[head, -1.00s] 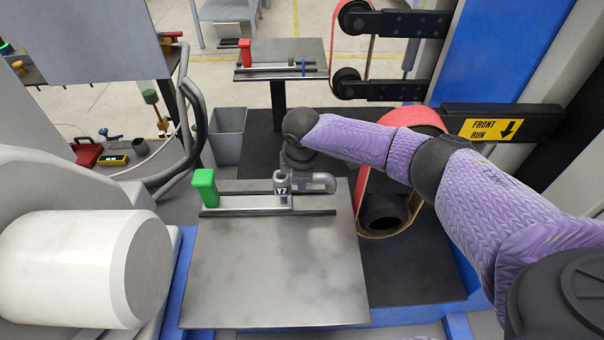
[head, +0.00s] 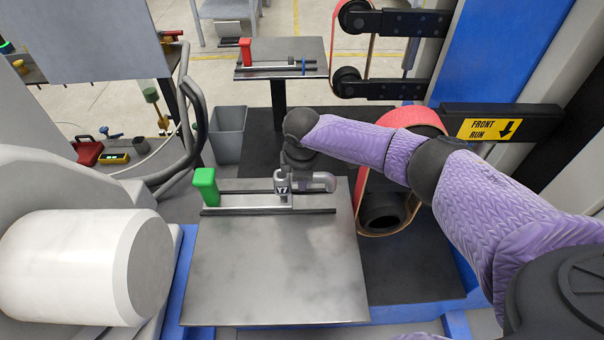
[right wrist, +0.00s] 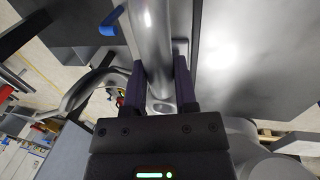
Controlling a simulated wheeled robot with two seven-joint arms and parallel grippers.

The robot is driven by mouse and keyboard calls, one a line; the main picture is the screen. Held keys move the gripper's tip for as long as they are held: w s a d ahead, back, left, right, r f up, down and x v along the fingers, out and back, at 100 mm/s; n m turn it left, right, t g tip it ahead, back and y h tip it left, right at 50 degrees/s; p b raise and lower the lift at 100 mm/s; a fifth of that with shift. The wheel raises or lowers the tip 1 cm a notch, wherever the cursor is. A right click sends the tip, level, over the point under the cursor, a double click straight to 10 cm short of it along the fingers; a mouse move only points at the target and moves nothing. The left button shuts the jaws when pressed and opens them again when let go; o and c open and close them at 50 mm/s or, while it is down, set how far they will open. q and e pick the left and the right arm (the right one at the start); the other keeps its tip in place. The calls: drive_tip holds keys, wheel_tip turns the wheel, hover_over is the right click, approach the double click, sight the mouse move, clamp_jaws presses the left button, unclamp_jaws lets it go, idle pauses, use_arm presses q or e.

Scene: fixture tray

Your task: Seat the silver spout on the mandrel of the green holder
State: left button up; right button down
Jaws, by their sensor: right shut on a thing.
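The green holder (head: 204,187) lies along the back of the metal table, with its green block at the left end of a silver base. A grey piece marked Y7 (head: 283,189) stands at the right end of that base. The silver spout (head: 324,181) shows just right of the Y7 piece, its bent end to the right. My right gripper (head: 299,176) is shut on it; in the right wrist view the spout (right wrist: 150,45) runs between the fingers. The mandrel is not clearly visible, so I cannot tell whether the spout is around it. My left gripper is not in view.
The front of the metal table (head: 270,275) is clear. A belt sander with a red belt (head: 405,117) stands close on the right. A large white cylinder (head: 75,268) is at the left. A red holder (head: 246,52) sits on a table farther back.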

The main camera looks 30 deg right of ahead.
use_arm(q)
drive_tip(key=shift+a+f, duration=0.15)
use_arm(e)
drive_tip(key=shift+f, duration=0.2)
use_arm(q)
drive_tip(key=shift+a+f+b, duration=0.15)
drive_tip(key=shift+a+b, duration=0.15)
use_arm(e)
drive_tip(key=shift+f, duration=0.3)
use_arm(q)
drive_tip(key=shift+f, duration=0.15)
use_arm(e)
drive_tip(key=shift+f, duration=0.3)
use_arm(q)
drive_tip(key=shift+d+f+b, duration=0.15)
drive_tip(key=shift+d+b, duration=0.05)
drive_tip(key=shift+b, duration=0.1)
use_arm(e)
drive_tip(key=shift+f, duration=0.2)
drive_tip(key=shift+f, duration=0.3)
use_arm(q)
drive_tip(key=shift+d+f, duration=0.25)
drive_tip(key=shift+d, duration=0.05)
use_arm(e)
drive_tip(key=shift+f, duration=0.1)
use_arm(q)
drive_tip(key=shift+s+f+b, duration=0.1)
drive_tip(key=shift+b, duration=0.25)
use_arm(e)
drive_tip(key=shift+f, duration=0.2)
